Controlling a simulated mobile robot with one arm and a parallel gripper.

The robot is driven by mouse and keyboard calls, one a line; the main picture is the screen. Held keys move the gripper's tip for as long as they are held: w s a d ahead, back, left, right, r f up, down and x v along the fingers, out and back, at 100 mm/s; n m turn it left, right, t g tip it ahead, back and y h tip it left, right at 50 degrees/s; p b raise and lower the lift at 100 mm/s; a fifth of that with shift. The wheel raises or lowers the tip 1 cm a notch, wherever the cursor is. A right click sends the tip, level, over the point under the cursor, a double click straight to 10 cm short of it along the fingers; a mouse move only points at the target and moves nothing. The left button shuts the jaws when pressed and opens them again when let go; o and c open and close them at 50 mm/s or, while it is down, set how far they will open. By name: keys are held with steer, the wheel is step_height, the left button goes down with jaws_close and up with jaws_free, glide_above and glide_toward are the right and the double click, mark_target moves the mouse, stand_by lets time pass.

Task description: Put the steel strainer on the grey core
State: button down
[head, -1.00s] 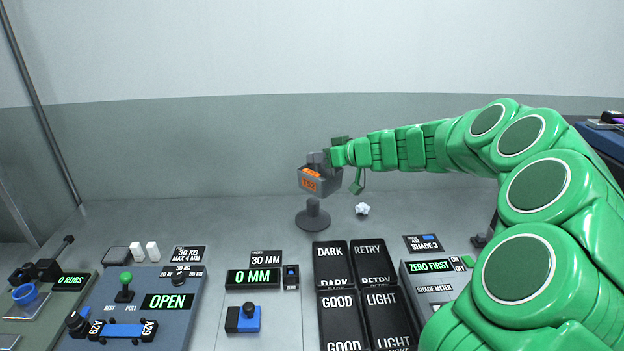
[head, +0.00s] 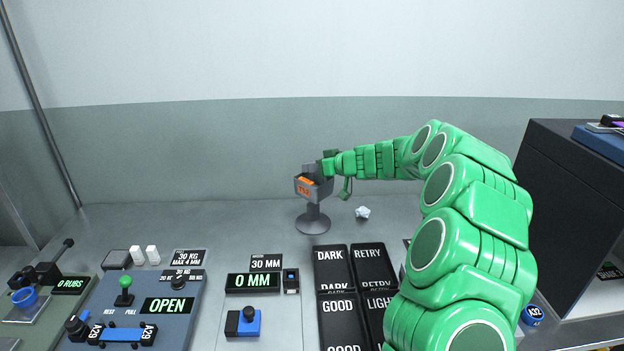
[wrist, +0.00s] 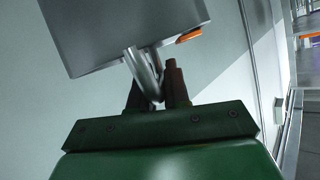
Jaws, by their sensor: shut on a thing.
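The steel strainer (head: 316,192) is a grey box with an orange label on its front. My gripper (head: 327,167) is shut on its handle, which shows as a bent metal loop between the fingers (wrist: 157,95) in the wrist view. The strainer's steel body (wrist: 125,35) fills the top of that view, with a bit of orange at its edge. The grey core (head: 313,224), a post on a round base, stands on the bench directly below the strainer in the head view. The strainer's underside overlaps the post's top; I cannot tell whether they touch.
A crumpled white scrap (head: 362,212) lies right of the core. Black cards (head: 333,268), a 0 MM display (head: 253,282) and a blue-grey panel (head: 135,310) lie in front. A dark cabinet (head: 560,200) stands at right. The bench left of the core is clear.

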mark_target(305, 178)
steer(key=shift+w+a+f, duration=0.1)
steer(key=shift+w+f, duration=0.55)
steer(key=shift+f, duration=1.65)
steer(key=shift+f, duration=0.2)
steer(key=c, duration=1.1)
jaws_free()
steer(key=shift+r, duration=0.15)
steer(key=v, duration=1.2)
